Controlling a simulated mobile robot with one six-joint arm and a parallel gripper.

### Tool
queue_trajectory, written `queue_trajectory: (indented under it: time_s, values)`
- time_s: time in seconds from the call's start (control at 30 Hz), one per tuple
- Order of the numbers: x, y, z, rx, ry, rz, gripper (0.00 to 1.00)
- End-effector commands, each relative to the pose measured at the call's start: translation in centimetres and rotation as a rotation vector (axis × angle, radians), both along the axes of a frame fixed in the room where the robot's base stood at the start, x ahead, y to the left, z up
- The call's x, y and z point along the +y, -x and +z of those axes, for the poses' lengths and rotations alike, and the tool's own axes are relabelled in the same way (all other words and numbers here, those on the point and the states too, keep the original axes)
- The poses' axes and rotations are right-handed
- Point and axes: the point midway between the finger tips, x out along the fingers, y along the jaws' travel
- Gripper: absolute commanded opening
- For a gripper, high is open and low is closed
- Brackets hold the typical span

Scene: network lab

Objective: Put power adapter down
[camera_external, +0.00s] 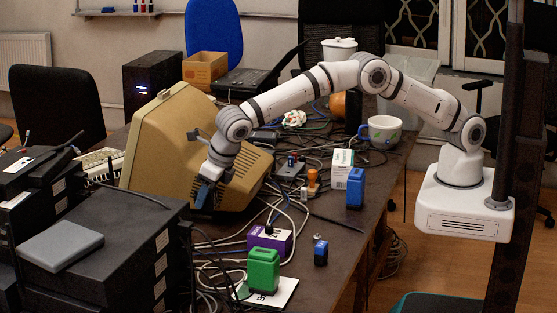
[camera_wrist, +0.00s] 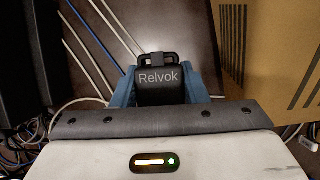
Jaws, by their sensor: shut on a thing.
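The power adapter (camera_wrist: 160,92) is a black block marked "Relvok" with a loop at its far end. It sits between the two blue fingers of my gripper (camera_wrist: 159,80) in the wrist view, and the gripper is shut on it. In the external view my gripper (camera_external: 203,193) points down in front of the beige monitor (camera_external: 165,140). I cannot make out the adapter there. The brown tabletop (camera_wrist: 185,30) shows beyond the adapter in the wrist view. I cannot tell whether the adapter touches it.
The monitor's vented casing (camera_wrist: 265,50) is close on the right in the wrist view. Black boxes (camera_external: 115,240) stand at front left. Loose cables (camera_wrist: 100,40) lie beside the adapter. A green block (camera_external: 263,270), a purple box (camera_external: 270,242) and blue blocks (camera_external: 355,188) are on the table.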

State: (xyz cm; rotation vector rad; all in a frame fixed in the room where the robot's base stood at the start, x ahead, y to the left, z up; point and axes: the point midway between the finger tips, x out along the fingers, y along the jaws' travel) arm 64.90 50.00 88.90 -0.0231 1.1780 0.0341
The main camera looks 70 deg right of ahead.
Motion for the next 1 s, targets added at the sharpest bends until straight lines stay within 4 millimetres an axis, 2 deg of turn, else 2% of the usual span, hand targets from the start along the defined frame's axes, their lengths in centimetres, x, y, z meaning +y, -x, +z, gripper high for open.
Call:
queue_trajectory:
  time_s: [0.07,0.17,0.37,0.47,0.6,0.9,1.0]
  values:
    - [0.0,0.0,0.6,-0.002,-0.002,0.001,0.13]
    - [0.1,-0.1,2.6,-0.005,-0.005,0.000,0.13]
    - [0.1,-0.1,10.9,-0.008,-0.007,0.000,0.13]
    - [0.1,0.0,13.9,-0.004,-0.006,0.000,0.13]
    - [0.1,0.0,16.1,-0.002,-0.003,0.000,0.13]
    - [0.0,0.0,18.4,-0.002,-0.002,0.000,0.13]
    - [-1.9,-1.2,18.4,0.000,0.000,-0.029,0.13]
